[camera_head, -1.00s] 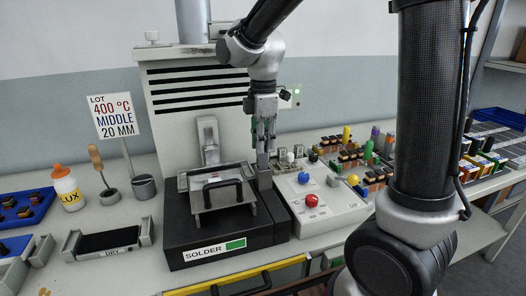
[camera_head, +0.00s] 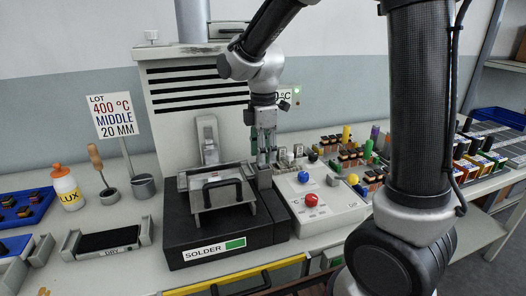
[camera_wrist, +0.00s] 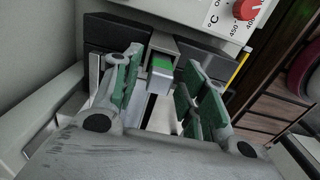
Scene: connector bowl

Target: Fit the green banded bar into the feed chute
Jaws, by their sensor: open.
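The green banded bar (camera_wrist: 161,76) shows in the wrist view as a pale grey block with a green band. It lies between my open fingers, with a gap on either side. It appears to sit at the grey channel of the feed chute (camera_wrist: 176,46); how deep it is in the channel I cannot tell. In the head view, my gripper (camera_head: 263,150) points down above the chute (camera_head: 264,177), at the right of the black solder unit (camera_head: 215,232). The bar is hard to make out there.
Several coloured parts crowd the bench farther right. A flux bottle (camera_head: 67,188) stands at left.

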